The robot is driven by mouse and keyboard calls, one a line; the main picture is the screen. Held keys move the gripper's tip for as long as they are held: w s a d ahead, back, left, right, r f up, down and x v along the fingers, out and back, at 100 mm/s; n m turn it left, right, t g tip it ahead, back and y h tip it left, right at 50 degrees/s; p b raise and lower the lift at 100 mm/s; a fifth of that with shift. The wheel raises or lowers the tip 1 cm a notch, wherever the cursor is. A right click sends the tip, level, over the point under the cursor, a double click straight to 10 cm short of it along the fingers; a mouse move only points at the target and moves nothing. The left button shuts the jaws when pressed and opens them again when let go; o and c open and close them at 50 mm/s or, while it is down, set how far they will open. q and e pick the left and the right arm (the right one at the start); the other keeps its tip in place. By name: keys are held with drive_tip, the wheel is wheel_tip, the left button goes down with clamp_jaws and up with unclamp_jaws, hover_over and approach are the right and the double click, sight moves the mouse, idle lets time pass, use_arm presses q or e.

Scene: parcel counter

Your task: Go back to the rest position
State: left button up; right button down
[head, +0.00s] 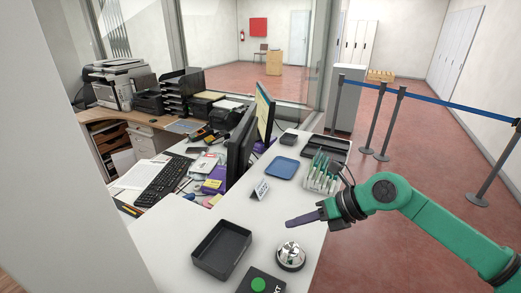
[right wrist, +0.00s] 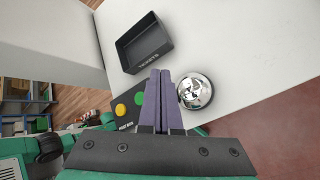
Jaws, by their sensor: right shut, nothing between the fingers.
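My right arm is green and reaches in from the right in the head view. Its gripper (head: 292,222) has dark purple fingers, shut and empty, held over the white counter (head: 180,235) near the silver call bell (head: 291,256). In the right wrist view the shut fingers (right wrist: 160,78) lie side by side, with the bell (right wrist: 195,92) to their right. My left gripper is not in view.
A black tray (head: 221,249) and a dark button box with a green button (head: 258,285) are near the bell. A small sign (head: 260,190), a blue tray (head: 283,167) and a pen rack (head: 322,177) stand farther back. Monitors (head: 240,145) line the left side.

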drive_tip(key=a+r+m+t+y, duration=0.2)
drive_tip(key=a+r+y, duration=0.35)
drive_tip(key=a, duration=0.25)
drive_tip(key=w+d+r+m+t, duration=0.2)
drive_tip(key=w+r+m+t, duration=0.2)
drive_tip(key=r+m+t, duration=0.55)
drive_tip(key=d+f+m+h, duration=1.45)
drive_tip(key=f+m, duration=0.25)
drive_tip(key=m, duration=0.4)
drive_tip(key=s+d+f+m+g, duration=0.2)
drive_tip(key=s+f+m+g, duration=0.3)
drive_tip(key=s+f+g, duration=1.1)
drive_tip(key=s+f+t+b, duration=0.1)
drive_tip(key=s+f, duration=0.2)
drive_tip(key=f, duration=1)
drive_tip(key=s+f+t, duration=0.2)
drive_tip(key=s+f, duration=0.2)
drive_tip(key=f, duration=0.9)
drive_tip(key=s+d+f+g, duration=0.1)
drive_tip(key=s+d+f, duration=0.2)
drive_tip(key=s+f, duration=1.2)
drive_tip(key=shift+s+f+g+b, duration=0.15)
drive_tip(key=shift+s+g+b, duration=0.25)
drive_tip(key=shift+s, duration=0.4)
